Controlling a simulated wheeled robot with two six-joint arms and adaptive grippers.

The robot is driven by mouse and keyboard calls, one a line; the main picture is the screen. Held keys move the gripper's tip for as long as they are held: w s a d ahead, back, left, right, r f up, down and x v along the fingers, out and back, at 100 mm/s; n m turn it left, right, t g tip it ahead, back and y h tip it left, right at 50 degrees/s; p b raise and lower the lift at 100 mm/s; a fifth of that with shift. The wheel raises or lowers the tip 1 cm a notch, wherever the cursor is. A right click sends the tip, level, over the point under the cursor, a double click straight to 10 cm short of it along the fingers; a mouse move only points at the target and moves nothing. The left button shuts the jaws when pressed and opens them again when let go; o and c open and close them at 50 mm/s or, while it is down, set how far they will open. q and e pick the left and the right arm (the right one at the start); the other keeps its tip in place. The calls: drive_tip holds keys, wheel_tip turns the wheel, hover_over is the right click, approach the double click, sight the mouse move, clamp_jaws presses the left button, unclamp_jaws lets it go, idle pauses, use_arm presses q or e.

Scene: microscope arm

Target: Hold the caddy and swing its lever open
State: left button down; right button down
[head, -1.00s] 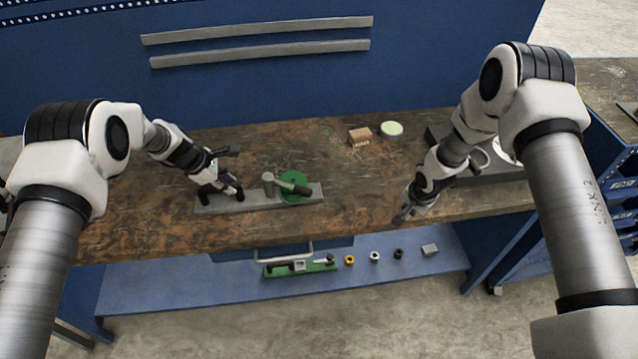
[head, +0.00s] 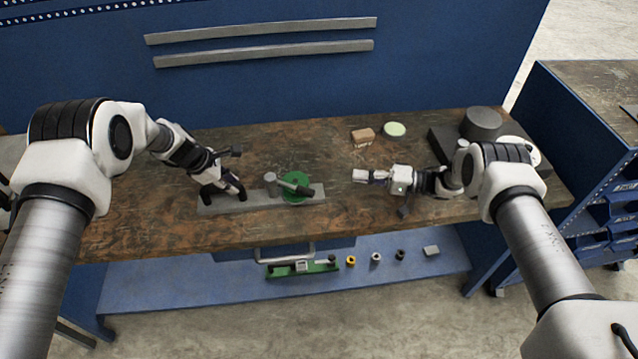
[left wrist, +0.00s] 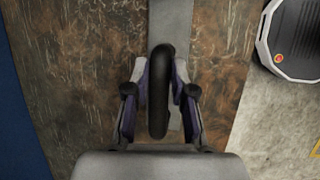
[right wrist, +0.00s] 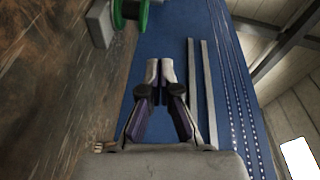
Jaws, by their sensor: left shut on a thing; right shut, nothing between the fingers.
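The caddy is a flat grey bar (head: 247,206) lying on the bench. A black handle (left wrist: 158,90) stands at its left end, a grey post rises near its middle, and a green disc (head: 296,181) sits to the right. The lever (head: 298,188), with a dark grip, reaches from the post rightward over the disc. My left gripper (head: 226,192) is shut on the black handle. My right gripper (head: 356,176) is shut and empty, above the bench to the right of the caddy. The disc also shows at the top of the right wrist view (right wrist: 143,14).
A brown block (head: 362,136) and a pale green round dish (head: 395,129) lie behind my right gripper. A dark grey base with a cylinder (head: 482,123) stands at the right. A lower blue shelf (head: 200,286) holds small parts. The bench between the caddy and my right gripper is clear.

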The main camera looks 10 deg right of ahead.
drive_tip(key=shift+a, duration=0.15)
use_arm(q)
drive_tip(key=shift+r, duration=0.1)
use_arm(e)
drive_tip(key=a, duration=0.7)
drive_tip(key=a+f, duration=0.1)
drive_tip(key=a, duration=0.3)
drive_tip(key=shift+a+f, duration=0.1)
drive_tip(key=shift+a, duration=0.05)
